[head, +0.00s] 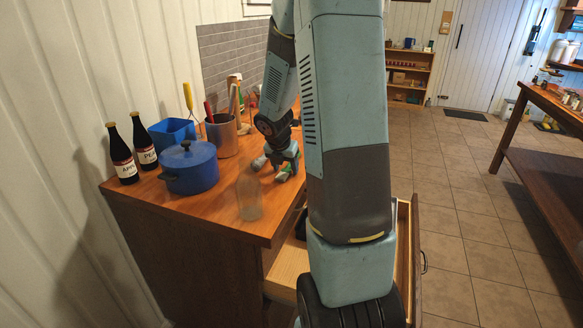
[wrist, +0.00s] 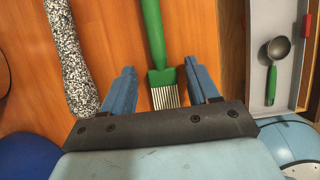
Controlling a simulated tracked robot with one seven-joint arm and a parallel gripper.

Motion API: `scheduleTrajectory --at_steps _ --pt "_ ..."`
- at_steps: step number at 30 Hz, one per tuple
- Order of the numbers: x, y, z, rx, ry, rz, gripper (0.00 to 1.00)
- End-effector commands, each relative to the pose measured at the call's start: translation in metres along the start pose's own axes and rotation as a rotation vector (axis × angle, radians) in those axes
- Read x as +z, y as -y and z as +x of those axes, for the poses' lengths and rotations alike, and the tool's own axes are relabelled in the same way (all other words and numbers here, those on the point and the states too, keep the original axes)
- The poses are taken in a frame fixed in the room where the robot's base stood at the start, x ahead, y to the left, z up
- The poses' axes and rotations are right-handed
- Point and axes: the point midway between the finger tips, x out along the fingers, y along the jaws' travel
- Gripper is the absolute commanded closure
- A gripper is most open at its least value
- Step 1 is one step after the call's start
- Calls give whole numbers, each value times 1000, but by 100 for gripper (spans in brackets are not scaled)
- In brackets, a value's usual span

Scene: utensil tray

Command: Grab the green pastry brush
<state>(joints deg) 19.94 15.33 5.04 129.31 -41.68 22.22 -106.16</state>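The green pastry brush (wrist: 157,50) lies on the wooden counter in the wrist view. Its green handle runs toward the top edge, and its pale striped bristle end (wrist: 164,96) points toward my gripper. My gripper (wrist: 162,84) is open, with one blue finger on each side of the brush head and a visible gap on both sides. I cannot tell how high the fingers are above the counter. In the head view my gripper (head: 278,164) is low over the counter, and the brush is mostly hidden there.
A speckled long object (wrist: 72,55) lies left of the brush. A scoop (wrist: 273,68) lies in the open drawer (wrist: 257,45) at right. A blue pot (head: 189,168), a clear bottle (head: 249,196), a utensil can (head: 222,138) and dark bottles (head: 122,158) stand on the counter.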

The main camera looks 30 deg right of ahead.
Motion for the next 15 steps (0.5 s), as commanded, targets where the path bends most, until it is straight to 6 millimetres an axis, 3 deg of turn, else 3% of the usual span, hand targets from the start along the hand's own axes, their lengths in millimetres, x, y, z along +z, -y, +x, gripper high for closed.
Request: scheduleTrajectory --at_steps 2,15 --pt "0 0 0 -1 -1 0 52" --pt "0 1 1 -1 -1 1 94"
